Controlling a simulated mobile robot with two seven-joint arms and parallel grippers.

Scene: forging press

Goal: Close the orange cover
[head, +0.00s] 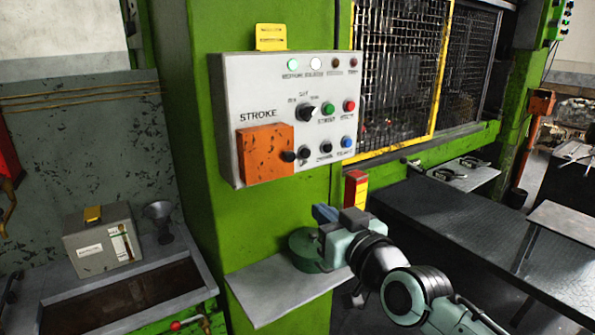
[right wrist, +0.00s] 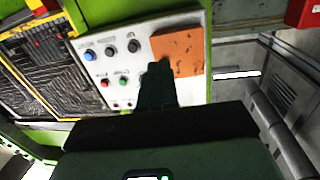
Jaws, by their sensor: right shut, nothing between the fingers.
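The orange cover (head: 265,153) is a scuffed square plate at the lower left of the light grey control panel (head: 250,88), under the word STROKE. A black knob (head: 288,156) shows at its right edge. I cannot tell how far the cover stands off the panel. In the right wrist view the cover (right wrist: 181,50) appears at the upper middle, just beyond my fingers. My right gripper (head: 324,212) is shut and empty, below and to the right of the cover, apart from it. It also shows in the right wrist view (right wrist: 157,70). My left gripper is not in view.
The panel carries several buttons, knobs and lamps. A grey shelf (head: 277,290) with a green round object (head: 304,250) lies below it, close to my right gripper. A yellow-framed mesh guard (head: 398,75) stands right of the panel. A grey box (head: 103,240) is at left.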

